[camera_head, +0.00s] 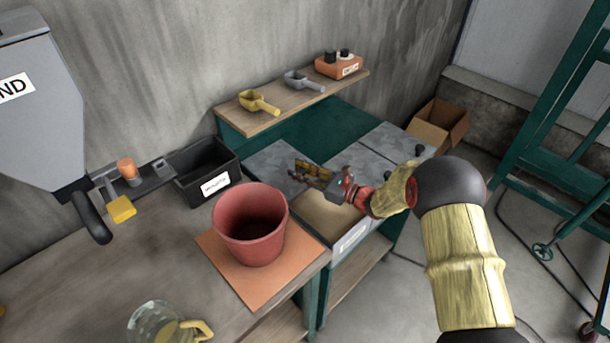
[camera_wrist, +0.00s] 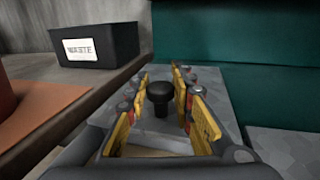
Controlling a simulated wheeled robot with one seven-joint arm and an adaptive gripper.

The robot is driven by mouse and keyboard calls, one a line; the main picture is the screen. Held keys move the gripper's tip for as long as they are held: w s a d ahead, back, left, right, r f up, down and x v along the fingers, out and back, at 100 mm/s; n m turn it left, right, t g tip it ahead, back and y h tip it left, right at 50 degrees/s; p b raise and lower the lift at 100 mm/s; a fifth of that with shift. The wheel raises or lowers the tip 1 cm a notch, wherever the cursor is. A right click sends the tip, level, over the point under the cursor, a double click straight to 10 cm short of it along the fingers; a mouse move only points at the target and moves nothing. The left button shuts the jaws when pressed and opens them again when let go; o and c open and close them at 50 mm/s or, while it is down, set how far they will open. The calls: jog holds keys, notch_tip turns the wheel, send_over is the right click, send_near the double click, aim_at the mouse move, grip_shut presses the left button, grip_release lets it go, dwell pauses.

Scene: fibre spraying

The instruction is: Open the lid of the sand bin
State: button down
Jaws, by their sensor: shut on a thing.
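The sand bin (camera_head: 325,214) is a box in the bench at centre, with tan sand showing inside and a label on its front. A grey metal lid (camera_head: 275,166) lies at its back left, partly hidden by my gripper. My gripper (camera_head: 312,172) is over the back of the bin, shut on the lid's black knob (camera_wrist: 160,92). In the wrist view the knob stands between the yellow finger pads, with grey lid around it. The knob is hidden in the head view.
Closed grey lids (camera_head: 394,142) with black knobs lie right of the open bin. A black waste box (camera_head: 205,170) and a red bucket (camera_head: 250,222) stand to the left. A shelf (camera_head: 285,105) behind holds scoops. A glass jug (camera_head: 155,325) stands in front.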

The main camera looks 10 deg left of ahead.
jog(key=c, duration=1.5)
grip_release()
jog(key=v, duration=1.2)
